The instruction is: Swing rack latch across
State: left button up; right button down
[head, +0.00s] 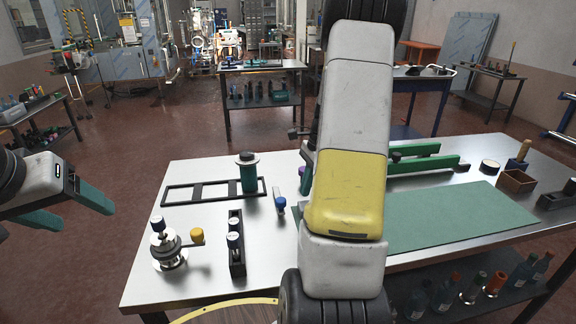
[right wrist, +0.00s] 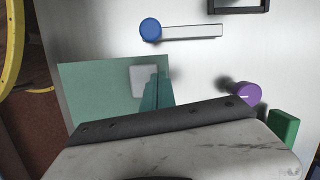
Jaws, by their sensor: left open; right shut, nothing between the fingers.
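A small pale bar with a blue round knob (head: 281,202), which looks like the latch, lies on the steel table left of my right arm. In the right wrist view the blue knob (right wrist: 150,29) is at the bar's near end and the bar (right wrist: 192,31) points right. My right gripper (right wrist: 156,90) shows teal fingers, shut and empty, over the green mat (right wrist: 95,85) and apart from the bar; my own arm hides it in the head view. A purple knob (right wrist: 246,94) stands beside a green block (right wrist: 284,130). My left gripper (head: 68,208) is open and empty, left of the table.
A black rack frame (head: 193,203) with a dark-capped teal cylinder (head: 248,175) is on the table's left. Green rails (head: 425,163) lie behind the mat. A wooden box (head: 516,181) is at right.

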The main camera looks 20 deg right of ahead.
jog(key=shift+w+a+f, duration=0.1)
jog(key=shift+a+f, duration=0.1)
jog(key=shift+a, duration=0.5)
jog(key=shift+w+a+f, duration=0.1)
jog(key=shift+a+f, duration=0.1)
jog(key=shift+a, duration=0.55)
jog(key=shift+a+f, duration=0.2)
jog(key=shift+a, duration=0.5)
jog(key=shift+a, duration=0.1)
